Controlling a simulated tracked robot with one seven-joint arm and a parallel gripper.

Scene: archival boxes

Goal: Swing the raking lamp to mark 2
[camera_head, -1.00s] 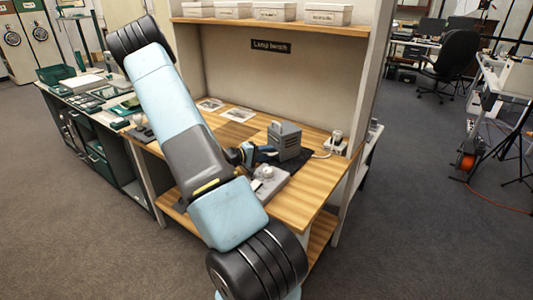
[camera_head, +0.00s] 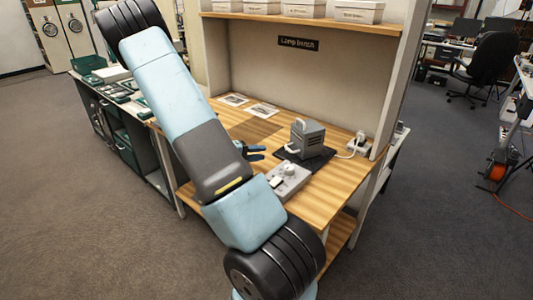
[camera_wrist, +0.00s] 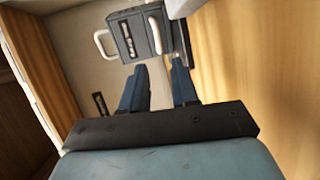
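The raking lamp is most likely the grey vented box with a pale handle (camera_head: 310,140), upright on a dark mat on the wooden bench. It also shows ahead of the fingers in the wrist view (camera_wrist: 128,38). My gripper (camera_head: 256,152) is left of the box in the head view, with a gap between them. In the wrist view my gripper (camera_wrist: 157,80) has its two blue fingers apart with nothing between them. A pale unit with a round knob (camera_head: 289,182) sits in front of the box. I cannot make out a numbered mark 2.
The bench (camera_head: 335,185) has a back panel labelled "Lamp bench" (camera_head: 298,43) and a shelf of boxes above (camera_head: 310,22). A socket with a cable (camera_head: 358,144) is at right. Printed sheets (camera_head: 262,110) lie at the back left. My arm hides the bench's left part.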

